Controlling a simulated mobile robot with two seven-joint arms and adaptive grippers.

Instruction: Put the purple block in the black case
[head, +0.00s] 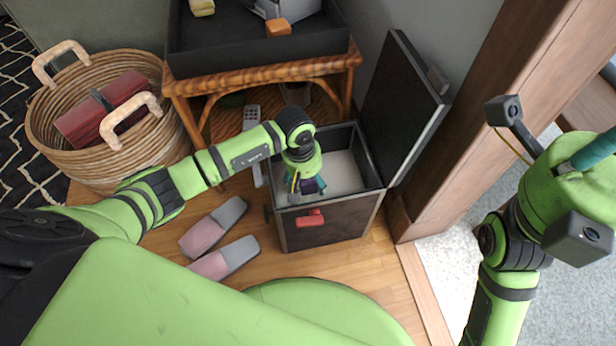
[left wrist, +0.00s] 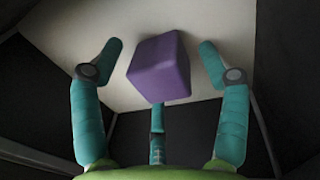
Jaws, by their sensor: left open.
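The black case (head: 345,222) stands on the floor with its lid (head: 398,105) swung open to the right. Its pale inner floor shows. My left gripper (head: 307,184) points down into the case opening. In the left wrist view the purple block (left wrist: 160,68) is between the spread fingers of this gripper (left wrist: 160,52), with gaps on both sides, against the pale floor of the case. I cannot tell whether the block rests on that floor. In the head view the gripper mostly hides the block. My right gripper (head: 588,152) is at the right edge, only partly visible.
A red handle (head: 310,218) is on the case's front. A wicker table (head: 262,74) with a black tray (head: 262,50) stands behind. A basket (head: 92,165) is at left, pink slippers (head: 212,228) lie on the floor, and a wooden door frame (head: 470,150) is at right.

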